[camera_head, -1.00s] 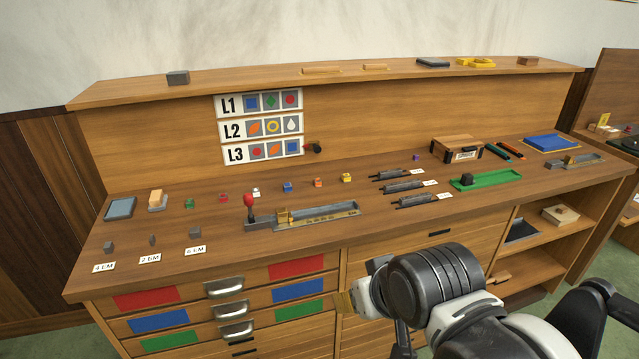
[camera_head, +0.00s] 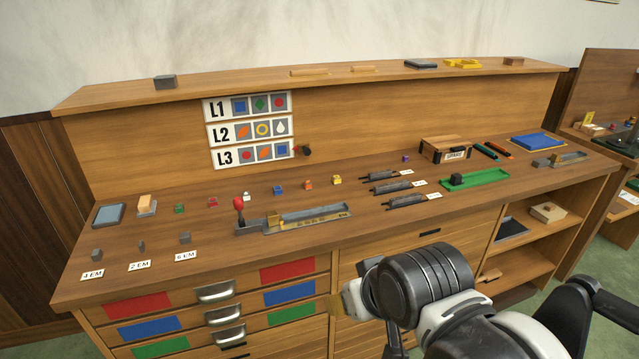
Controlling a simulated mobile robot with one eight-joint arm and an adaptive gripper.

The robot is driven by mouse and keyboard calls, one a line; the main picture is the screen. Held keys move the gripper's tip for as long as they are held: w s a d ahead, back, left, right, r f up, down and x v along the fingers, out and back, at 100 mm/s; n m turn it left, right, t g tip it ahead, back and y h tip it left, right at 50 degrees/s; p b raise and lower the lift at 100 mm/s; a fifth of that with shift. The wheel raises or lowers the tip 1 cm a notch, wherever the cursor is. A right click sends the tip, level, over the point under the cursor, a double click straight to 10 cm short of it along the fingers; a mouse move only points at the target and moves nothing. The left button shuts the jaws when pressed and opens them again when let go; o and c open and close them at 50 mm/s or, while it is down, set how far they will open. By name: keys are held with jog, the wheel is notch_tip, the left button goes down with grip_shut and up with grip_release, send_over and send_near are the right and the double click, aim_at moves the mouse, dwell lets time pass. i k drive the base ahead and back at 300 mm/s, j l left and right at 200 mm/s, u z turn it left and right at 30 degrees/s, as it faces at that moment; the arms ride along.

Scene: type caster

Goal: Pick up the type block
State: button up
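Several small coloured type blocks stand in a row on the bench: a green block (camera_head: 179,209), a red block (camera_head: 212,202), a white block (camera_head: 246,196), a blue block (camera_head: 278,190), an orange block (camera_head: 308,185), a yellow block (camera_head: 337,180) and a purple block (camera_head: 406,158). Which one the task means cannot be told. My arm reaches in from the lower right, in front of the drawers. My gripper (camera_head: 393,340) is mostly hidden behind the dark wrist joint, apart from the blocks and nearer the camera. Its fingers do not show clearly.
A grey composing channel with a red-knobbed lever (camera_head: 239,204) lies in front of the blocks. Grey spacers (camera_head: 97,254) stand front left. A green tray (camera_head: 476,180) and wooden box (camera_head: 445,149) are right. A sign (camera_head: 248,130) shows three rows of coloured symbols.

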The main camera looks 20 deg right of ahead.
aim_at(278, 190)
jog(key=i+z, duration=0.15)
jog(key=i, duration=0.25)
jog(key=i+j+z, duration=0.1)
jog(key=i, duration=0.3)
jog(key=i+j+z, duration=0.15)
jog(key=i, duration=0.25)
jog(key=j, duration=0.1)
